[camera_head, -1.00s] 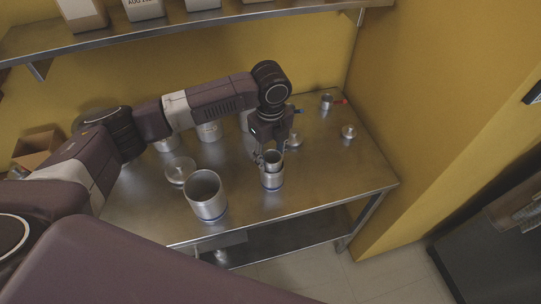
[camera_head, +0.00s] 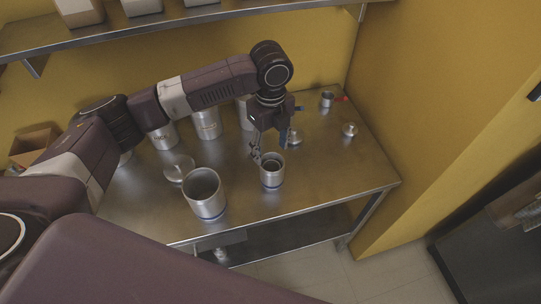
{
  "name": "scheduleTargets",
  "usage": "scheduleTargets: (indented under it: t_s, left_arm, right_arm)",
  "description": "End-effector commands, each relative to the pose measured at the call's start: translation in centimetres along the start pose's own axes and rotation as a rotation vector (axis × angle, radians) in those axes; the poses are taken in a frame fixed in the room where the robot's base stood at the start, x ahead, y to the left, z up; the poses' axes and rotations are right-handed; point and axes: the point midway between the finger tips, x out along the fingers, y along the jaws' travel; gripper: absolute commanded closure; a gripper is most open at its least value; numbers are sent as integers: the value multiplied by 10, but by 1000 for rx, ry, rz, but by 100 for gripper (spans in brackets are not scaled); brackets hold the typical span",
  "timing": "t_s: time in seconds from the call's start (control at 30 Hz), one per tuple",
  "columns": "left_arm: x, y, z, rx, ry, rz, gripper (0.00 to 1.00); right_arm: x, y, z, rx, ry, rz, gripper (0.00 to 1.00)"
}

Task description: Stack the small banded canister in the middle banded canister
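The middle banded canister (camera_head: 272,180) stands upright on the steel table, right of the large canister. A second rim shows inside its mouth. This looks like the small banded canister (camera_head: 271,165), sunk down inside it; most of it is hidden by the outer wall. My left gripper (camera_head: 268,150) points down just behind and above the mouth. Its fingers look spread, one near the left back of the rim and one farther right, with nothing visible between them. My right gripper is out of view.
A large open canister (camera_head: 205,191) and a flat lid (camera_head: 178,168) are at the left. Several tall canisters (camera_head: 207,124) stand behind my arm. Small lids (camera_head: 349,130) and a little pot (camera_head: 327,99) lie at the right. The table's front right is clear.

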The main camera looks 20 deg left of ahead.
Motion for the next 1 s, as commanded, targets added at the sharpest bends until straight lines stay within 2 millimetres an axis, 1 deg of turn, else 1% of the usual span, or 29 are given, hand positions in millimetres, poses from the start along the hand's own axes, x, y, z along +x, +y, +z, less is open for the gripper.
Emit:
scheduleTargets:
  t_s: [0.03,0.2,0.3,0.4,0.5,0.6,1.0]
  left_arm:
    - [-10,-2,1,0,-2,-6,47]
    - [-50,-2,1,0,-2,-6,47]
    - [-68,-2,1,-2,-2,-5,47]
    - [-82,-2,0,-2,-2,-3,47]
    - [-90,-1,0,-1,0,-3,47]
    - [-94,-1,0,-1,0,-2,47]
    - [-94,-1,0,-2,0,-2,47]
  right_arm:
    - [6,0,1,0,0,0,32]
    - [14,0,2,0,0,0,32]
    - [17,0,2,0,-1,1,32]
    - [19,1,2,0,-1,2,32]
    - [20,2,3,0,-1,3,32]
    - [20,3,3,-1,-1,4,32]
    - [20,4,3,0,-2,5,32]
